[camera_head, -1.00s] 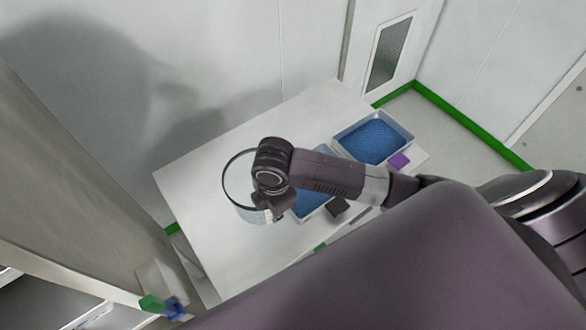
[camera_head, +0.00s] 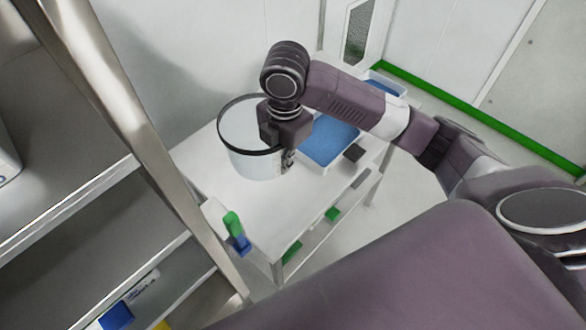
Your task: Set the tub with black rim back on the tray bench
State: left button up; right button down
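The tub with black rim (camera_head: 252,164) is a clear, pale round container with a dark ring around its top. It is upright over the left part of the white tray bench (camera_head: 212,181). I cannot tell whether its base touches the top. My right gripper (camera_head: 287,160) points down at the tub's right wall, at the rim, and appears shut on it. The fingers are small and partly hidden by the wrist. My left gripper is not in view.
A tray of blue material (camera_head: 328,142) stands just right of the tub, and another blue tray (camera_head: 388,86) is farther back. A dark block (camera_head: 354,153) lies by the bench's front edge. A metal shelf rack (camera_head: 125,100) stands close at left.

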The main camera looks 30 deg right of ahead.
notch_tip(320, 180, down, 5)
jog(key=p, duration=0.2)
send_over(285, 207)
notch_tip(285, 207, down, 7)
jog(key=shift+s+f, duration=0.15)
jog(key=shift+f, duration=0.7)
notch_tip(285, 207, down, 4)
jog(key=shift+f+p, duration=0.1)
jog(key=shift+p, duration=0.3)
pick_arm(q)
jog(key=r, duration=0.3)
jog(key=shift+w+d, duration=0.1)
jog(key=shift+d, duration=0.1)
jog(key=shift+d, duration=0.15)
pick_arm(e)
jog(key=shift+f, duration=0.1)
jog(key=c, duration=2.2)
grip_release()
jog(key=shift+o, duration=0.2)
pick_arm(q)
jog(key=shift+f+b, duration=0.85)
jog(key=shift+b, duration=0.1)
pick_arm(e)
notch_tip(285, 207, up, 12)
jog(key=shift+s+d+r, duration=0.15)
jog(key=shift+s+r, duration=0.05)
jog(key=shift+s, duration=0.1)
